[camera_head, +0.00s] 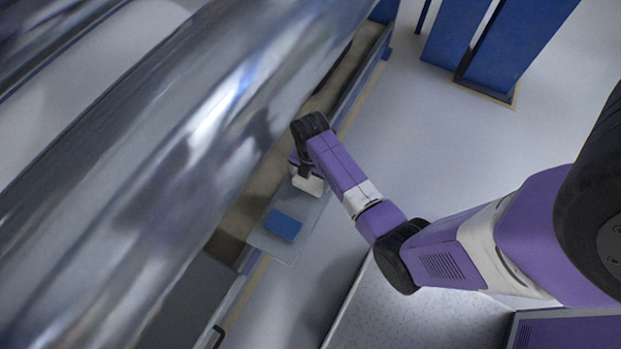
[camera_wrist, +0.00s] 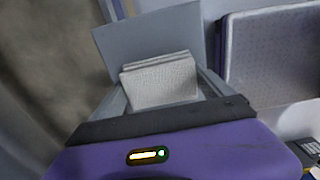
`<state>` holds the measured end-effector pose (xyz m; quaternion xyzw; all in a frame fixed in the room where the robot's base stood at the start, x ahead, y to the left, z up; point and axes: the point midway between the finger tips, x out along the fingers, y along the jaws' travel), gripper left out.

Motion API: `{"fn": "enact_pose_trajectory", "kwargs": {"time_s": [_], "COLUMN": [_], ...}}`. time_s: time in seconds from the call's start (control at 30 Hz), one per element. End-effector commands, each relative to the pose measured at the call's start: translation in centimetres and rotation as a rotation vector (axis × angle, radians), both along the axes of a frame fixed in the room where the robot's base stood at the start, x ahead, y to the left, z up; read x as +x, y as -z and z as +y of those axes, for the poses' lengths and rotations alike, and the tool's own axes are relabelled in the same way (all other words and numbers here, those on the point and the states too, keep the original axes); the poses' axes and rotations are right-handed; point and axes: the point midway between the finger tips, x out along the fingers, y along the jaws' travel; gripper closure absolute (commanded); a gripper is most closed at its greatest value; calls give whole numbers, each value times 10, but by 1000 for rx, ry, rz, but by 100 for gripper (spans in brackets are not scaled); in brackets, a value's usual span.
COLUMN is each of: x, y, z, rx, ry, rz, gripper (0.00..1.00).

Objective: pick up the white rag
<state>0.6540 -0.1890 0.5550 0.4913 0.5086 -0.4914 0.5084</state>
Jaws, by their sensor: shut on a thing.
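The white rag (camera_head: 309,184) is a small folded stack at the grey shelf beside the rollers. In the wrist view the white rag (camera_wrist: 162,84) shows its layered folds between the two fingers. My gripper (camera_head: 304,174) is over the shelf, shut on the rag. In the wrist view my gripper (camera_wrist: 163,98) has one grey finger on each side of the rag. The rag's underside is hidden, so I cannot tell whether it touches the shelf.
A blue pad (camera_head: 285,226) lies on the grey shelf (camera_head: 272,247), nearer than the rag. A large shiny roller (camera_head: 190,150) runs diagonally along the left, close to my gripper. Blue panels (camera_head: 500,50) stand at the upper right. The pale floor (camera_head: 440,150) between is clear.

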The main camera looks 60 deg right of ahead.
Motion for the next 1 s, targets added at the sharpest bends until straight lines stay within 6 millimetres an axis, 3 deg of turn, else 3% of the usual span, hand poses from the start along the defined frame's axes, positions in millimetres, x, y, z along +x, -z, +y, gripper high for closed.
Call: {"fn": "enact_pose_trajectory", "kwargs": {"time_s": [0.27, 0.7, 0.9, 1.0], "x": [1, 2, 1, 1], "y": [-36, -155, -187, -194], "z": [0, -1, 0, 0], "rx": [-2, -3, -1, -1], "ry": [0, 1, 1, 1], "rz": [-3, -6, -1, -1], "gripper": [49, 49, 49, 49]}}
